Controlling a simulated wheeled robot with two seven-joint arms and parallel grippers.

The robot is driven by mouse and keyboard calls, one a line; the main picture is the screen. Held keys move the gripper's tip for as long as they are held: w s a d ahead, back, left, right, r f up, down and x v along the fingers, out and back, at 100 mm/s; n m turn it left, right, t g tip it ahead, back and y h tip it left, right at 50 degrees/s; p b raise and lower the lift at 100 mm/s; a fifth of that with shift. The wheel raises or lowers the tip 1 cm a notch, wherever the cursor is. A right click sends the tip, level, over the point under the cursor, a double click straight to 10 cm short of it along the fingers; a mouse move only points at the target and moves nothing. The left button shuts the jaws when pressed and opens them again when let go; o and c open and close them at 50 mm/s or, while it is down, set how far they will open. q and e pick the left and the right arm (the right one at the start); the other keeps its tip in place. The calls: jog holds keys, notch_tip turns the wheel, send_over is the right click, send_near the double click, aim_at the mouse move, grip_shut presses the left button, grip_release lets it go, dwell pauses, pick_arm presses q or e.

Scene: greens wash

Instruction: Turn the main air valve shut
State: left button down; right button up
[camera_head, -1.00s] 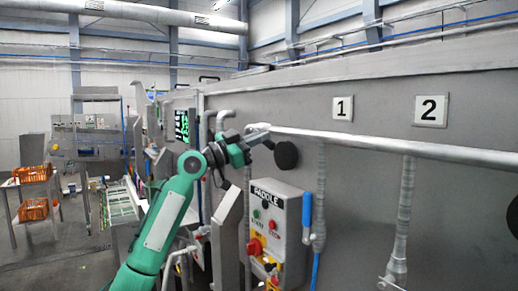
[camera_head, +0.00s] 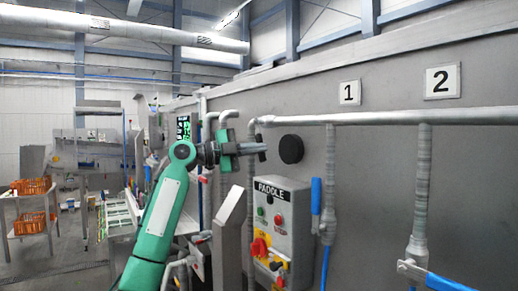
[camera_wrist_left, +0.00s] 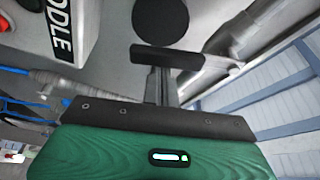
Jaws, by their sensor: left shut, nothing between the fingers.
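A blue lever handle (camera_head: 316,201) hangs upright along a vertical pipe beside the PADDLE box. A second blue lever handle (camera_head: 446,283) lies across another pipe at the lower right, cut off by the frame edge. I cannot tell which lever is the main air valve. My left gripper (camera_head: 263,151) is shut and empty, in front of the grey wall, left of a black disc (camera_head: 291,149) and well above both levers. In the left wrist view the shut fingers (camera_wrist_left: 165,58) lie just below the black disc. My right gripper is not in view.
The grey PADDLE control box (camera_head: 280,225) with a red and yellow switch (camera_head: 259,247) stands below my left gripper. A long horizontal pipe (camera_head: 400,117) runs along the wall under number plates 1 and 2. Orange crates (camera_head: 30,223) stand on a cart at far left.

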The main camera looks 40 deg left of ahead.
pick_arm(q)
jog(key=shift+w+a+f+m+g, duration=0.2)
jog(key=shift+w+a+m, duration=0.05)
jog(key=shift+a+m, duration=0.3)
jog(key=shift+w+a+f+m+g, duration=0.2)
jog(key=shift+a+m, duration=0.35)
jog(key=shift+a, duration=0.15)
